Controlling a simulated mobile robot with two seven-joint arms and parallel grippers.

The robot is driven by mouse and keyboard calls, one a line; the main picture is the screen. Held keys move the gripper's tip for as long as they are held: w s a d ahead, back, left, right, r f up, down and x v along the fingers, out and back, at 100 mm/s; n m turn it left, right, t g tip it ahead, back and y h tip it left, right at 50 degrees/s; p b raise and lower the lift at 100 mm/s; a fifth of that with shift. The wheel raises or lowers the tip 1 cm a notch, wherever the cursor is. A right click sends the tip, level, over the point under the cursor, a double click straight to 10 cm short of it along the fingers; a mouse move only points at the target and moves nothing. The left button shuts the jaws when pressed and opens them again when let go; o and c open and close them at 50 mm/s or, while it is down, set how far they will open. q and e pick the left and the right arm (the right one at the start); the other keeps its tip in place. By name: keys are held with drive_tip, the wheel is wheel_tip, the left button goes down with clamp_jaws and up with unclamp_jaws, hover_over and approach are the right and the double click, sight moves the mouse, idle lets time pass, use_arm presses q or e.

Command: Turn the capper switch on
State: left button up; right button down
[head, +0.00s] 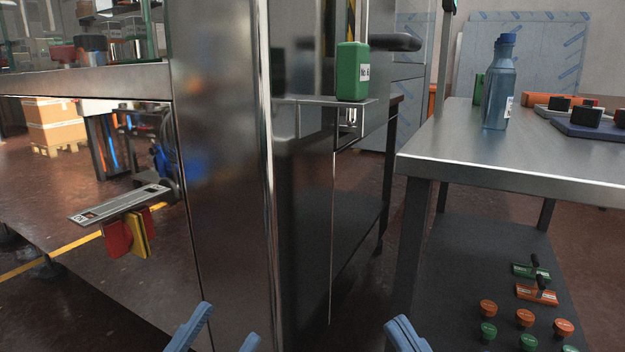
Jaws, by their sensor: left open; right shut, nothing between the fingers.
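A dark control panel (440,285) is at the lower right, below the steel table. It carries two black lever switches, one on a green plate (529,271) and one on an orange plate (537,294). Orange buttons (524,317) and green buttons (488,331) sit nearer on it. The labels are too small to read, so I cannot tell which control is the capper switch. My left gripper (229,321) is open and empty at the bottom edge, left of the panel. My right gripper (403,332) is shut and empty at the bottom, closer to the panel but apart from it.
A tall steel machine column (225,150) stands in front of me. The steel table (430,150) at the right holds a blue bottle (498,90) and trays. Red and yellow tags (128,235) hang at the left.

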use_arm(q)
wheel_tip(320, 180, down, 4)
drive_tip(key=n+g+y+p, duration=0.2)
drive_tip(key=n+y+p, duration=0.2)
use_arm(e)
wheel_tip(320, 180, down, 4)
drive_tip(key=m+g+h, duration=0.1)
drive_tip(key=m+h, duration=0.3)
drive_tip(key=h, duration=0.1)
use_arm(q)
drive_tip(key=s+a+r+n+g+y+p, duration=0.3)
drive_tip(key=r+g+y+p, duration=0.3)
drive_tip(key=p, duration=3.2)
wheel_tip(320, 180, up, 3)
drive_tip(key=shift+a+r+n+g+y, duration=0.15)
drive_tip(key=shift+a+n+g+y, duration=0.35)
drive_tip(key=shift+a+g, duration=0.4)
use_arm(e)
drive_tip(key=s+d+r+m+g+h, duration=0.3)
drive_tip(key=d+r+m+g+h, duration=0.1)
drive_tip(key=r+g, duration=0.4)
drive_tip(key=shift+d+r+h, duration=0.45)
drive_tip(key=shift+r+h, duration=0.25)
drive_tip(key=shift+h, duration=0.4)
use_arm(q)
drive_tip(key=shift+s, duration=0.1)
drive_tip(key=shift+c, duration=0.4)
use_arm(e)
drive_tip(key=shift+s, duration=0.1)
